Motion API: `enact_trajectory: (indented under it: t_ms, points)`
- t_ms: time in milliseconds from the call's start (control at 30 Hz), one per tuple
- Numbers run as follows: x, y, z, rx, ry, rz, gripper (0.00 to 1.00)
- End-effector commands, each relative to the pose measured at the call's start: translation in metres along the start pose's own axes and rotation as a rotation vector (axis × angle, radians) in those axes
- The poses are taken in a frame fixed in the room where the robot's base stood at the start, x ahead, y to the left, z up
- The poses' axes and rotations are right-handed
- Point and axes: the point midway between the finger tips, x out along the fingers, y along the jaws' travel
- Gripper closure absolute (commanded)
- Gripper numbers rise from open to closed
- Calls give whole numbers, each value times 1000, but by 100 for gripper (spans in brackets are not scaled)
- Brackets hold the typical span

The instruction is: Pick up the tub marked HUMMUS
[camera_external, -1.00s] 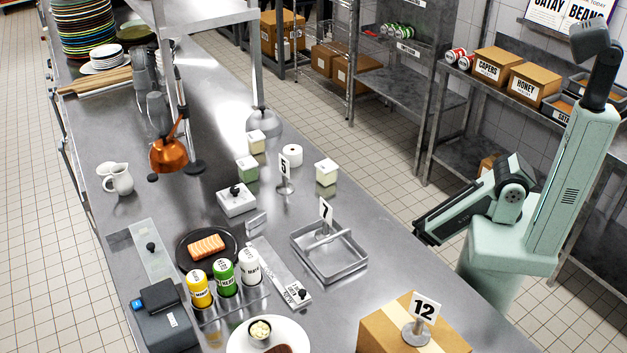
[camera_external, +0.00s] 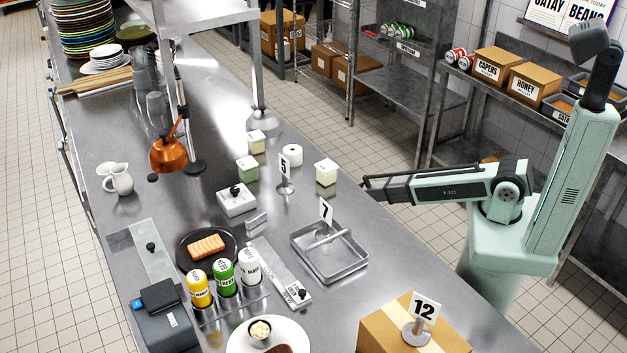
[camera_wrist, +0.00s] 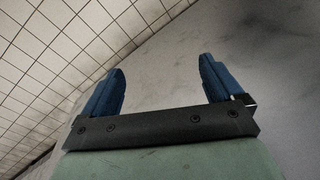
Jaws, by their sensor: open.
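Three small lidded tubs stand upright on the steel counter (camera_external: 215,100). One is a cream tub (camera_external: 256,142), one is a green-tinted tub (camera_external: 247,169), and one is a pale, faintly green tub (camera_external: 326,173) nearer the counter's right edge. No marking on them is readable, so I cannot tell which is HUMMUS. My gripper (camera_external: 366,184) is at the counter's right edge, a little to the right of the pale tub and apart from it. In the wrist view my gripper (camera_wrist: 162,85) is open, with two blue fingers spread and nothing between them. No tub shows there.
Number stand 5 (camera_external: 285,173) and a white roll (camera_external: 292,155) stand between the tubs. Number stand 7 (camera_external: 326,212) and a steel tray (camera_external: 350,268) are nearer the front.

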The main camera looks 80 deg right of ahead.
Motion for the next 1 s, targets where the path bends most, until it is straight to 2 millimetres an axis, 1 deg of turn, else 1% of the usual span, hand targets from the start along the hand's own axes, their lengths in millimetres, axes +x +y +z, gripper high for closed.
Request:
enact_trajectory:
  t_ms: [33,67,100,267,300,367,400,467,500,567,600,667,700,767,800,867,900,967,1000]
  points:
    - [-16,20,-17,-21,32,11,6]
    - [-24,28,-25,-36,49,16,6]
    - [-37,41,-34,-56,71,25,6]
    - [-90,88,-67,-136,152,66,6]
    - [-105,99,-74,-157,172,79,6]
    - [-127,117,-84,-188,201,98,6]
    - [-142,129,-90,-208,219,112,6]
    - [-167,147,-99,-239,247,136,6]
    - [-184,159,-105,-261,264,153,6]
    - [-211,177,-112,-294,291,179,6]
    - [-229,189,-116,-317,307,197,6]
    - [-258,205,-122,-352,330,227,6]
    - [-276,216,-126,-375,344,247,6]
    - [-306,230,-131,-412,364,279,6]
    - [-326,239,-134,-437,376,301,6]
    - [-356,251,-139,-477,391,335,6]
    - [-375,257,-142,-504,399,357,6]
    - [-404,265,-146,-546,410,390,6]
    - [-423,268,-149,-575,414,412,6]
